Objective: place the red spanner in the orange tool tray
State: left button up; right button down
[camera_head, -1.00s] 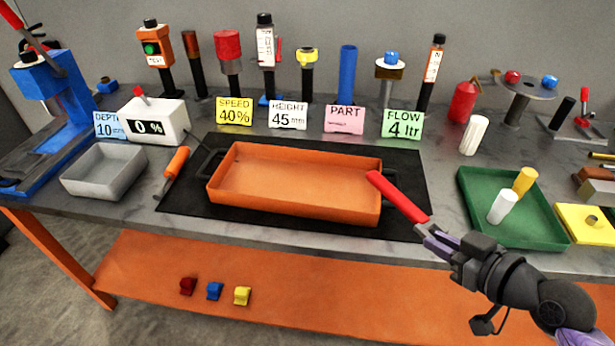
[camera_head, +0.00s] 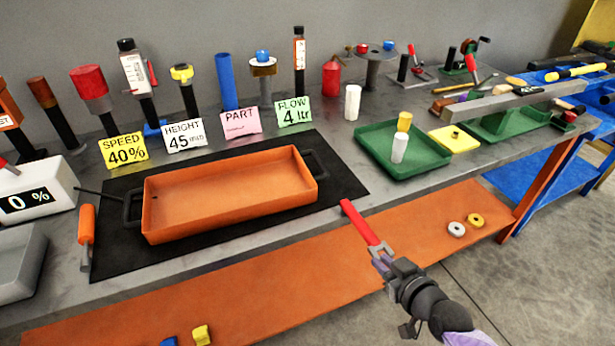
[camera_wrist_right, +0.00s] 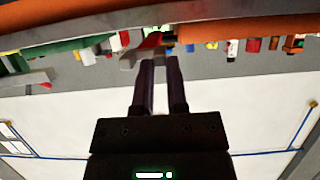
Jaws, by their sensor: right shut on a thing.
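The red spanner (camera_head: 358,222) is held in my right gripper (camera_head: 381,257). Its grey jaw end sits at the fingers, and its red handle points up and left. In the head view the handle's tip shows to the right of the orange tool tray (camera_head: 232,186), apart from it, by the bench's front edge. The tray is empty and lies on a black mat. In the right wrist view the two dark fingers (camera_wrist_right: 160,64) are close together, with the red of the spanner (camera_wrist_right: 150,41) just beyond them. My left gripper is not in view.
A green tray (camera_head: 372,152) with a white and a yellow cylinder stands right of the mat (camera_head: 335,172). An orange-handled tool (camera_head: 87,225) lies left of the orange tray. Sign cards and upright tools line the back. An orange shelf (camera_head: 265,285) runs below.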

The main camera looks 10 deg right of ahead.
aim_at(232, 195)
jog(key=i+j, duration=0.6)
jog(key=i, duration=0.15)
